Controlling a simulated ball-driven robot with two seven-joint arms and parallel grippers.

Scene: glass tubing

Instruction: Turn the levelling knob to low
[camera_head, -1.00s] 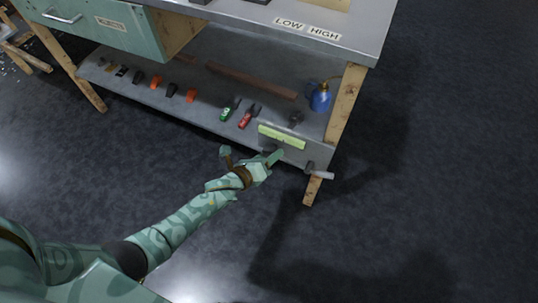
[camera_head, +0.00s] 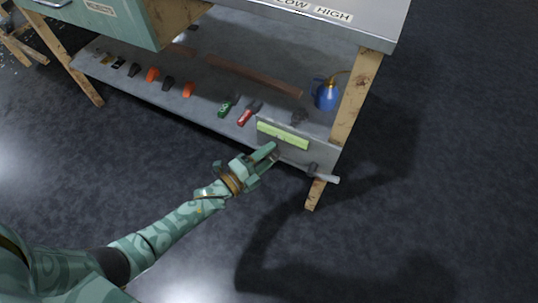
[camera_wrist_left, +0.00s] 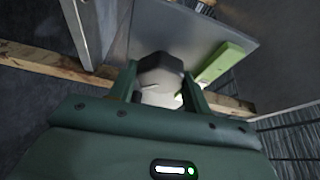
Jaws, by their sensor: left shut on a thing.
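A grey panel (camera_head: 318,157) with a yellow-green strip (camera_head: 283,135) stands at the front right end of the bench's lower shelf. My left gripper (camera_head: 270,153) is at the panel's lower front, just below the strip. In the left wrist view, its two fingers (camera_wrist_left: 160,80) are closed on a pale knob with a dark many-sided end (camera_wrist_left: 160,64), in front of the panel. The knob is hidden behind the hand in the head view, and I see no pointer on it. My right gripper is out of view.
The floor in front is clear.

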